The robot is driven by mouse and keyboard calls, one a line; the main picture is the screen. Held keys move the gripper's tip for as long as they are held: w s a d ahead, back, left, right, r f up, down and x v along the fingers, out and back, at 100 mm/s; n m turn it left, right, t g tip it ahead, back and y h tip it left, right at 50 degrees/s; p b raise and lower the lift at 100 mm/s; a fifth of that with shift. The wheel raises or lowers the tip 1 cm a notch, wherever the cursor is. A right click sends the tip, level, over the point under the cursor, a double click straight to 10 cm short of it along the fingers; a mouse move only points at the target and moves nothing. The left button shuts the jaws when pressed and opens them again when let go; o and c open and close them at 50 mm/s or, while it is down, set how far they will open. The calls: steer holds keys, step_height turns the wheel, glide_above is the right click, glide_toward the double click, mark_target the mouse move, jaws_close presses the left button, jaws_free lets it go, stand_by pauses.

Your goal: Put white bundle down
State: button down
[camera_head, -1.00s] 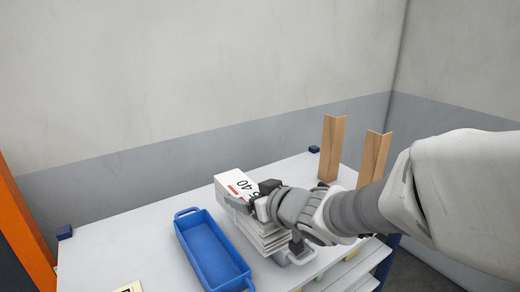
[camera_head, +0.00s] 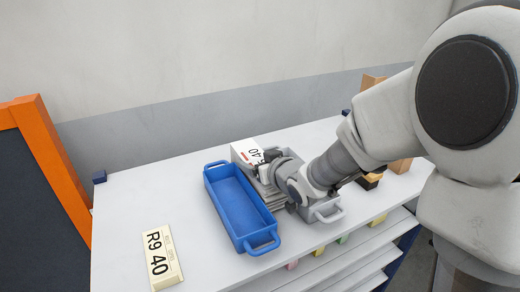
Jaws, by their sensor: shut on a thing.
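The white bundle (camera_head: 243,150), a stack of papers with a black "40" and a red mark on its top sheet, is at the middle of the white table. My gripper (camera_head: 266,168) is shut on it, coming from the right. The bundle is just right of the blue tray (camera_head: 215,168) and over or in a grey tray (camera_head: 325,213), whose handle shows at the front. My gripper and wrist hide much of the bundle and the grey tray, so I cannot tell whether the bundle rests on anything.
The blue tray is empty. A cream block (camera_head: 161,258) marked "R9 40" lies at the table's front left. Wooden angle posts (camera_head: 372,82) stand at the right, partly behind my arm. An orange-framed dark board (camera_head: 45,135) stands at the left.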

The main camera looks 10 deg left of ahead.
steer(key=shift+f, duration=0.15)
steer(key=shift+c, duration=1)
jaws_free()
steer(key=shift+f, duration=0.2)
steer(key=shift+o, duration=1)
steer(key=shift+r, duration=0.1)
